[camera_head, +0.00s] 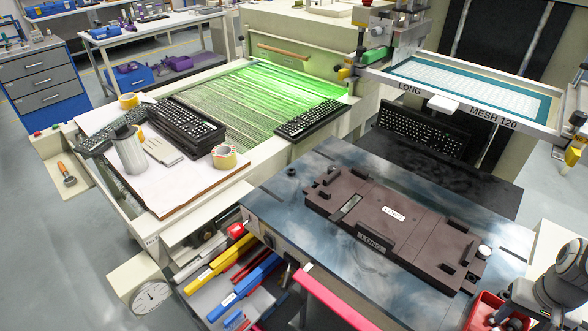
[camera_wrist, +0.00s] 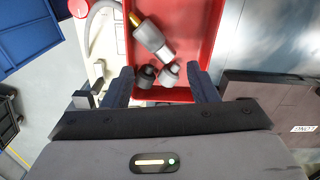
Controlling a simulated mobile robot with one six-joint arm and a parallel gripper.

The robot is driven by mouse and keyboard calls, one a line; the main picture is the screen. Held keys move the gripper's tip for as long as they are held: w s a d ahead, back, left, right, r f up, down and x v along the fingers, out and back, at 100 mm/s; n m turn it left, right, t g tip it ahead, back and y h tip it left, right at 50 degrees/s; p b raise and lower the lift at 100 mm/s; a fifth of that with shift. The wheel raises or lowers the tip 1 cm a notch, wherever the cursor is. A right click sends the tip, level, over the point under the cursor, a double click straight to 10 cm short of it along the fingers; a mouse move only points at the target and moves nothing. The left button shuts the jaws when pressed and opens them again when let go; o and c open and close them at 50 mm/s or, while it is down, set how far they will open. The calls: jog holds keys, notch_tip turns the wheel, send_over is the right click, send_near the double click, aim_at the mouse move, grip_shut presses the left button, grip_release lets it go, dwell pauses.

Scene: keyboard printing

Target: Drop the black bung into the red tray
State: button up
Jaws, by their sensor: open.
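The red tray (camera_wrist: 190,22) fills the upper middle of the wrist view. Its edge also shows at the lower right of the head view (camera_head: 474,314). My gripper (camera_wrist: 163,82) is open over the tray's near end, with one finger on each side and nothing pinched. A black bung (camera_wrist: 147,76) lies between the fingers, apparently in the tray. A grey piece with a dark end (camera_wrist: 168,74) lies beside it. In the head view my arm hides most of the tray.
A brown fixture marked LONG (camera_head: 400,235) lies on the dark table (camera_head: 270,205) left of the tray. A small black round piece (camera_head: 292,171) stands at that table's far left corner. A white-topped cylinder (camera_head: 485,252) stands near the fixture's right end.

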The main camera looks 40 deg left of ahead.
notch_tip(320, 180, up, 8)
jog(key=shift+b, duration=0.3)
jog(key=shift+f, duration=0.15)
dwell(0.3)
jog(key=s+r+t, duration=0.1)
jog(key=s+r, duration=0.3)
jog(key=s, duration=0.3)
jog(key=s+r+m+t, duration=0.1)
jog(key=s+r+t, duration=0.1)
jog(key=s+r, duration=0.2)
jog(key=s, duration=0.3)
jog(key=shift+s+d+m, duration=0.15)
jog(key=shift+d+m, duration=0.1)
jog(key=shift+m, duration=0.05)
dwell(1.1)
